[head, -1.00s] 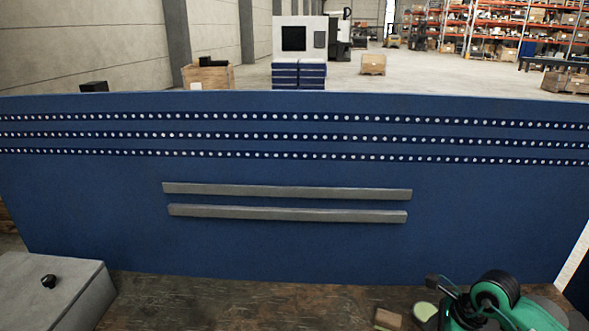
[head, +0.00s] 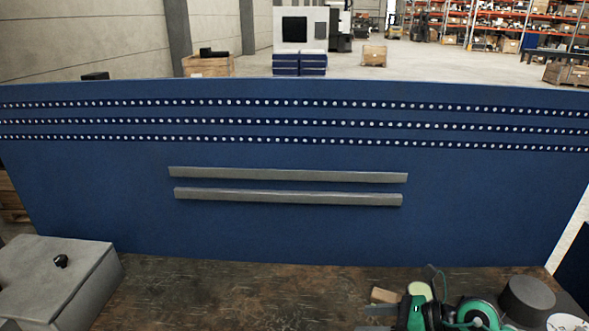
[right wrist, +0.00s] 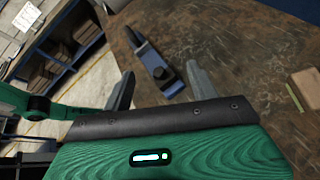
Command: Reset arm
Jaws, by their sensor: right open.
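No microscope or microscope arm that I can clearly recognise is in view. My right gripper (right wrist: 158,88) is open, with its two grey fingers apart and nothing held between them. Beyond the fingers, a long blue and dark object with a black knob (right wrist: 157,65) lies on the brown worktable (right wrist: 245,50); what it is I cannot tell. In the head view, my green and black right arm is at the bottom right, low over the table. My left gripper is not in view.
A grey box with a black knob (head: 60,285) stands at the left. A blue panel (head: 290,230) closes off the back of the table. Near my right arm are a small brown block (head: 384,295), a dark cylinder (head: 527,298) and a whitish dish (head: 568,323). The table's middle is bare.

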